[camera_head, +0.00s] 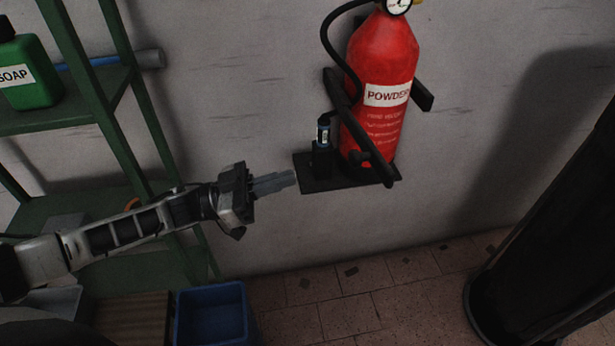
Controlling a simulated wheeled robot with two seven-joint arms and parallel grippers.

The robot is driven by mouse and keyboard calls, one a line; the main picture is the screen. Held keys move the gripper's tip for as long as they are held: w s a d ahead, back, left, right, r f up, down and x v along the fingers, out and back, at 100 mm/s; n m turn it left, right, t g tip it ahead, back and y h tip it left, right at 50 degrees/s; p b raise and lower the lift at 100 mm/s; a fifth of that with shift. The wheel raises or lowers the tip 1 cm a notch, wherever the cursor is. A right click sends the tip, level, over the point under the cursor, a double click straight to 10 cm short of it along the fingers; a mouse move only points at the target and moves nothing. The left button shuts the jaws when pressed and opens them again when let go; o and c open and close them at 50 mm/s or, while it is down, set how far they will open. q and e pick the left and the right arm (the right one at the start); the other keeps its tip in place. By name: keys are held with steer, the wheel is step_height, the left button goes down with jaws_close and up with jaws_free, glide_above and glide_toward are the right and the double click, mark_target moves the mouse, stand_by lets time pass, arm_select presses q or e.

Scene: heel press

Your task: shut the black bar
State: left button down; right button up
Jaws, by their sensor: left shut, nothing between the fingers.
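A black bar (366,148) runs at a slant in front of the lower part of a red fire extinguisher (390,55). Its upper end is by the extinguisher's left side and its lower end is near the front right of the black base plate (318,184). A short black bracket arm (423,95) sticks out on the right, apart from the bar. My left gripper (291,178) is shut and empty, its fingertips just left of the plate's left edge, clear of the bar. I cannot tell whether they touch the plate. My right gripper is not in view.
The hose nozzle (323,135) stands upright on the plate's left part. A green shelf (104,95) with a green soap bottle (27,78) is at left. A blue bin (213,312) is below my left arm. A dark column (550,225) is at right. Floor between is clear.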

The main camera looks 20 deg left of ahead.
arm_select(q)
steer(key=p+x, duration=0.1)
steer(key=x, duration=0.8)
steer(key=shift+p, duration=0.3)
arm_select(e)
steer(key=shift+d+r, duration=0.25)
arm_select(q)
steer(key=shift+d, duration=0.2)
